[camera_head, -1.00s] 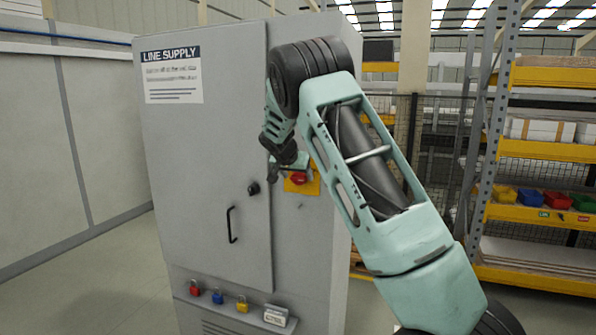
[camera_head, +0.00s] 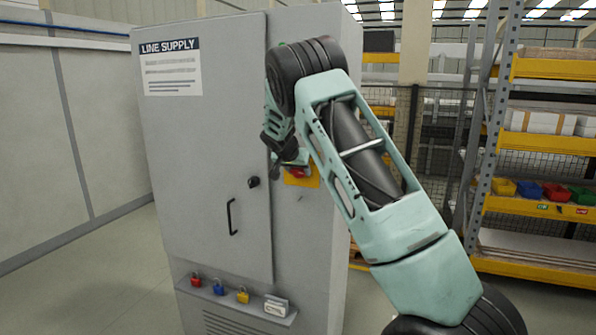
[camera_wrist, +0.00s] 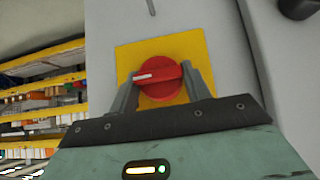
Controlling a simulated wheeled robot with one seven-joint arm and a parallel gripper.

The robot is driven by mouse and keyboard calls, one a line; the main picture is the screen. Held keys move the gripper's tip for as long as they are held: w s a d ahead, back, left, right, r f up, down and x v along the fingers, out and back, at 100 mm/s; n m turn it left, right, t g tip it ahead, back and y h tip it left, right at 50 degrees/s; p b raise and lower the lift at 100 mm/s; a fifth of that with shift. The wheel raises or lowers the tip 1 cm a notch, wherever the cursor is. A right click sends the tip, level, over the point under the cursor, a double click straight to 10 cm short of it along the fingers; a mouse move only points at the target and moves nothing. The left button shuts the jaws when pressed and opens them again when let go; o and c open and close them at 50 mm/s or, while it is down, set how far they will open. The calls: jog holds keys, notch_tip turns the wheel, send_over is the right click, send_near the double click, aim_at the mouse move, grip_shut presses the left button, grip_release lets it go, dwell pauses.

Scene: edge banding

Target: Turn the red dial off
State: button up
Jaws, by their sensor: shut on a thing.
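The red dial (camera_wrist: 163,80) sits on a yellow square plate (camera_wrist: 190,50) on the grey cabinet. In the wrist view its bar with a white mark lies nearly level, the mark toward the left. My gripper (camera_wrist: 160,82) has one finger on each side of the dial and is shut on it. In the head view the red dial (camera_head: 297,173) and the yellow plate (camera_head: 311,180) are partly hidden behind my gripper (camera_head: 284,166).
The grey cabinet (camera_head: 215,130) has a black handle (camera_head: 232,217) and a black knob (camera_head: 253,182) on its door. A low ledge holds red (camera_head: 196,281), blue (camera_head: 218,288) and yellow (camera_head: 243,295) padlocks. Shelving (camera_head: 540,145) stands at right.

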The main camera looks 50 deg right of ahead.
jog(key=shift+w, duration=0.1)
jog(key=n+g+h, duration=0.1)
jog(key=n+g+b, duration=0.1)
jog(key=g, duration=0.1)
jog(key=shift+w+a+f+h+b, duration=0.1)
jog(key=shift+w+a+h+b, duration=0.1)
jog(key=shift+h+b, duration=0.15)
jog(key=n+g+h, duration=0.2)
jog(key=g, duration=0.1)
jog(key=shift+w+f+b, duration=0.1)
jog(key=shift+f+b, duration=0.05)
jog(key=shift+b, duration=0.25)
jog(key=n+g+h+b, duration=0.2)
jog(key=n+g+h, duration=0.1)
jog(key=shift+f, duration=0.25)
jog(key=shift+n+g+h+b, duration=0.5)
jog(key=shift+n+h+b, duration=0.35)
jog(key=shift+b, duration=0.25)
jog(key=shift+r, duration=0.1)
jog(key=o, duration=1)
jog(key=shift+c, duration=0.2)
